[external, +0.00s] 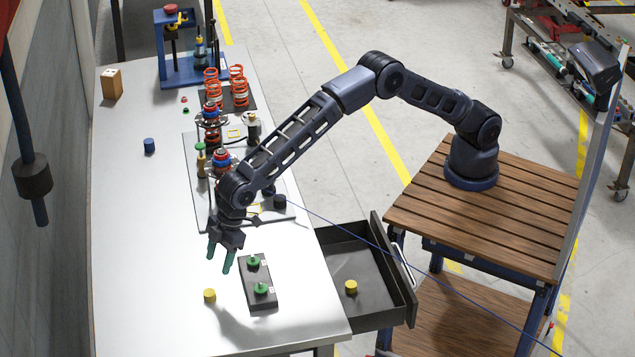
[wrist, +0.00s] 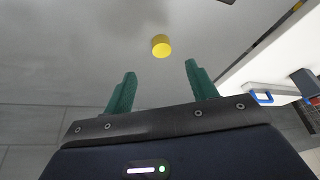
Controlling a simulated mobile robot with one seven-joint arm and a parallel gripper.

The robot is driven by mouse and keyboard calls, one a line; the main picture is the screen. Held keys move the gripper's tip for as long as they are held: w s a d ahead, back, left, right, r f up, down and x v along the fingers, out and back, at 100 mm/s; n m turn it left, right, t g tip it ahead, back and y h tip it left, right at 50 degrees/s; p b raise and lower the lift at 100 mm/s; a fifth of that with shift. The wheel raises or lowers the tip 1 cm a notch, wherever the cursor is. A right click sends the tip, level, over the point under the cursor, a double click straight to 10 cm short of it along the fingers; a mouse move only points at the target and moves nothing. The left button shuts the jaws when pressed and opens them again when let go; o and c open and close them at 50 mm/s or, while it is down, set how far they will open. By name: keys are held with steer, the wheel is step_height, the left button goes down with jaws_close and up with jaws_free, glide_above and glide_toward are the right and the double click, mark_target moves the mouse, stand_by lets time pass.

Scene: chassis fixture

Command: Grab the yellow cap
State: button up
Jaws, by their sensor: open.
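A small yellow cap (external: 209,295) stands on the light tabletop near its front, left of a dark block. In the wrist view the yellow cap (wrist: 161,46) is ahead of my fingers, in line with the gap between them. My gripper (external: 221,262) is open and empty, above the table and up-picture from the cap, pointing down. Its green fingers are spread in the wrist view (wrist: 160,84). A second yellow cap (external: 351,287) lies in the open drawer (external: 368,311) on the right.
The dark block (external: 257,292) with green-knobbed parts stands right of the cap. A fixture plate (external: 190,142) with red springs and shock absorbers lies farther back. A blue cap (external: 149,145) and a wooden block (external: 111,84) are at the left. The table left of the cap is clear.

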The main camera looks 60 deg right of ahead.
mark_target(210, 292)
steer(key=x, duration=1)
steer(key=shift+a, duration=0.25)
steer(key=c, duration=1)
steer(key=shift+c, duration=0.2)
